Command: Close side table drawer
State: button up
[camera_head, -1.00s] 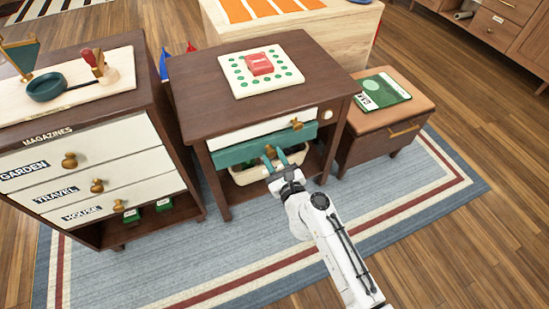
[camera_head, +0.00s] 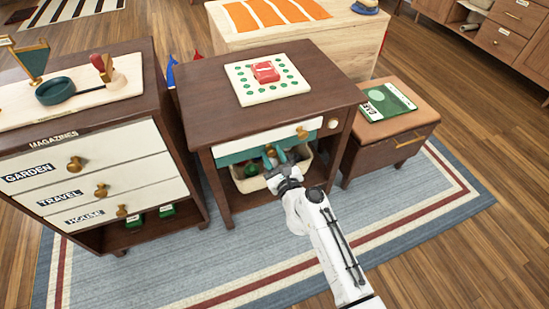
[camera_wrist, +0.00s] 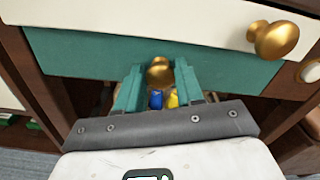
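The dark brown side table (camera_head: 200,105) has a white upper drawer (camera_head: 245,143) and a teal lower drawer (camera_head: 233,158). The teal front looks nearly level with the white one; I cannot tell whether a small gap remains. My gripper (camera_head: 275,155) is at the teal drawer. In the wrist view, the two teal fingers of my gripper (camera_wrist: 160,80) stand apart, with the teal drawer's gold knob (camera_wrist: 159,72) between their tips. Whether they touch the knob or the teal front (camera_wrist: 95,58) is unclear. The white drawer's gold knob (camera_wrist: 274,39) is up and right.
A cream bin (camera_head: 250,184) with green, red, blue and yellow items sits below the drawers. A magazine cabinet (camera_head: 85,150) stands left and a brown stool (camera_head: 395,128) right. A board with a red box (camera_head: 266,72) lies on top. The rug (camera_head: 390,220) in front is clear.

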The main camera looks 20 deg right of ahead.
jog(key=o, duration=0.4)
jog(key=shift+w, duration=0.1)
jog(key=s, duration=1.1)
jog(key=shift+w, duration=0.1)
